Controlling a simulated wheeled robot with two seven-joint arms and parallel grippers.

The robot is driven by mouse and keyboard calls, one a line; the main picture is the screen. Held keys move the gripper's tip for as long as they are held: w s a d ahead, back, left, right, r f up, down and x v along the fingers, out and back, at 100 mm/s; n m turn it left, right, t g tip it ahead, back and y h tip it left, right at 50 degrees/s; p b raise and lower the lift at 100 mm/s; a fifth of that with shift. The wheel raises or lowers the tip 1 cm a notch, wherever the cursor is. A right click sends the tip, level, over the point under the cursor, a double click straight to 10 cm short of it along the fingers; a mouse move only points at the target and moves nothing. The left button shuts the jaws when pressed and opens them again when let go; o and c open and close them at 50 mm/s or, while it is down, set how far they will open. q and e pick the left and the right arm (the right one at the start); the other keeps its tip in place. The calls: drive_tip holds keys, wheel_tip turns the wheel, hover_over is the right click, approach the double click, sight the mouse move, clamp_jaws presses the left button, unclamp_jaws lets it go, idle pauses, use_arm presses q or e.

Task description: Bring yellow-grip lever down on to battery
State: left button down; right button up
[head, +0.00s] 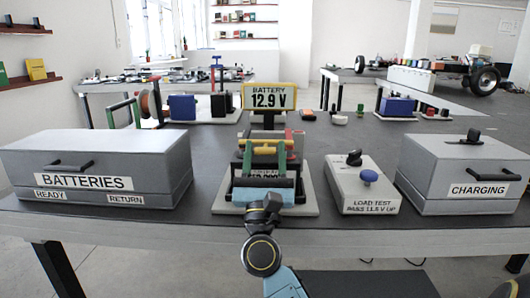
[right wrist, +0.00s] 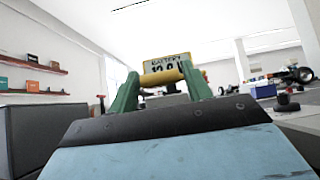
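In the right wrist view the yellow grip (right wrist: 163,77) stands above and beyond a blue plate with a dark edge, which appears to be my gripper. The battery is mostly hidden behind the gripper and lever. My left gripper is not in view.
A display reading 12.9 V (head: 270,98) stands behind the lever. A grey batteries box (head: 100,165) is at left. A load tester (head: 362,187) and a charging box (head: 462,176) are at right. Bare table separates the station from the batteries box.

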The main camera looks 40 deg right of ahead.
drive_tip(key=shift+o, duration=0.9)
drive_tip(key=shift+r, duration=0.15)
drive_tip(key=v, duration=1.3)
drive_tip(key=shift+s+a, duration=0.15)
drive_tip(key=shift+s, duration=0.05)
